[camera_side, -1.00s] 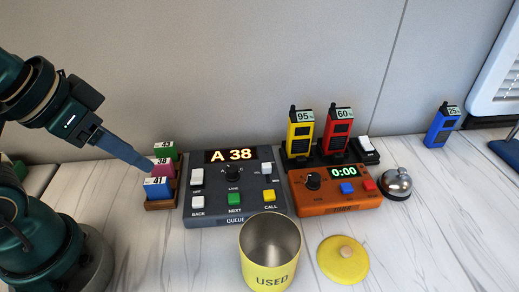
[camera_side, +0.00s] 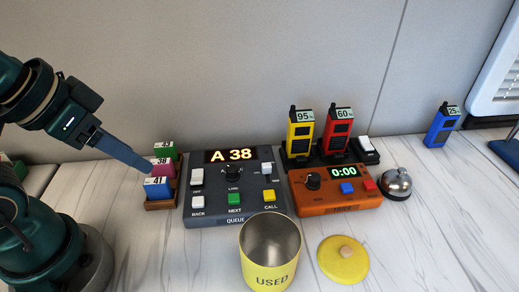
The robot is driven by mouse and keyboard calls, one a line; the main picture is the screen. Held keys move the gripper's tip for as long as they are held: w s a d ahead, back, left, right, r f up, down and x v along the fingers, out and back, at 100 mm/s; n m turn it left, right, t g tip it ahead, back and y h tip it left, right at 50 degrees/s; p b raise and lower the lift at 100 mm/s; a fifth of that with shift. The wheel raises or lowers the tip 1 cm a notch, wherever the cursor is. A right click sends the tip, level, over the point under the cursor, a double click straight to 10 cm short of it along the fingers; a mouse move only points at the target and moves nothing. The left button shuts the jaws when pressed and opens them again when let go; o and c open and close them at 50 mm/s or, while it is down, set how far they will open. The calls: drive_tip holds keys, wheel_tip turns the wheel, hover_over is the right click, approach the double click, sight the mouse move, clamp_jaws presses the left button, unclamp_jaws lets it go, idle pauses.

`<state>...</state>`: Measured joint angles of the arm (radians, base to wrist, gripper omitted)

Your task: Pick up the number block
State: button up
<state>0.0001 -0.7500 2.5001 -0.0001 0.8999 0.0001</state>
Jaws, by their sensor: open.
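Three number blocks stand in a row in a small wooden rack (camera_side: 161,205) at the left of the table. The blue block (camera_side: 158,190) marked 41 is in front, the pink block (camera_side: 162,166) marked 38 is in the middle, and the green block (camera_side: 165,149) at the back has a partly hidden number. My gripper (camera_side: 148,168) is open and empty, with its fingertips close to the pink and blue blocks. The finger seen covers part of the pink block's left side. I cannot tell whether it touches a block.
A grey queue console (camera_side: 236,215) showing A 38 stands right of the rack. An open yellow USED can (camera_side: 268,280) is in front, beside its yellow lid (camera_side: 343,260). An orange timer (camera_side: 335,204), bell (camera_side: 397,183) and radios (camera_side: 299,134) are further right.

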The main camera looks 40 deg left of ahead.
idle(0.4)
drive_tip(key=o, duration=0.6)
drive_tip(key=n+g+y, duration=0.1)
drive_tip(key=n+g, duration=0.3)
drive_tip(key=n, duration=0.5)
hover_over(160, 161)
drive_tip(key=f, duration=0.7)
drive_tip(key=shift+s+d+f, duration=0.1)
drive_tip(key=shift+d+f, duration=0.05)
drive_tip(key=shift+d, duration=0.2)
drive_tip(key=shift+s+a+f+g, duration=0.2)
drive_tip(key=shift+f+g, duration=0.1)
drive_tip(key=shift+f, duration=0.3)
drive_tip(key=shift+w+a+f, duration=0.1)
drive_tip(key=shift+w+f, duration=0.05)
drive_tip(key=shift+f, duration=0.95)
drive_tip(key=shift+w+a+f, duration=0.1)
drive_tip(key=shift+f, duration=0.95)
